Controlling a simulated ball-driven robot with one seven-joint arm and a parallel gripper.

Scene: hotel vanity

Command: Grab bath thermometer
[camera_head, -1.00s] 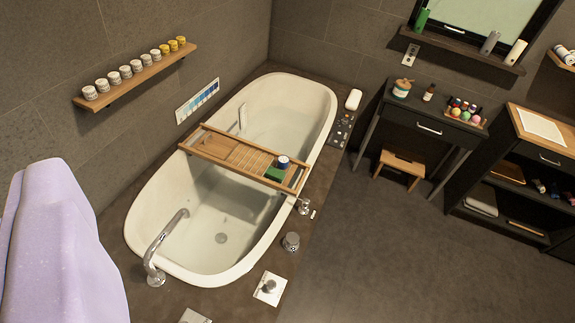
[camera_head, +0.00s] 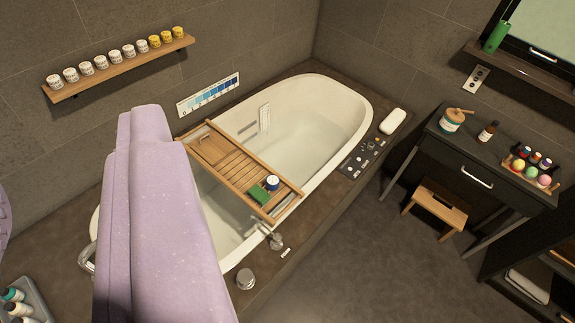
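A slim white upright piece (camera_head: 265,118) with faint markings stands against the inner far wall of the bathtub (camera_head: 365,108). It looks like the bath thermometer, but it is too small to be sure. A wooden bath tray (camera_head: 230,158) lies across the tub just in front of it. A small white item (camera_head: 286,252) lies on the near dark ledge; I cannot tell what it is. My gripper is not in view, so its state and distance to these things do not show.
A large lavender shape hides the near left part of the tub. The tray holds a green block (camera_head: 258,195) and a blue-and-white jar (camera_head: 272,183). A dark side table (camera_head: 440,150) and wooden stool (camera_head: 437,208) stand right. The grey floor (camera_head: 370,260) between is clear.

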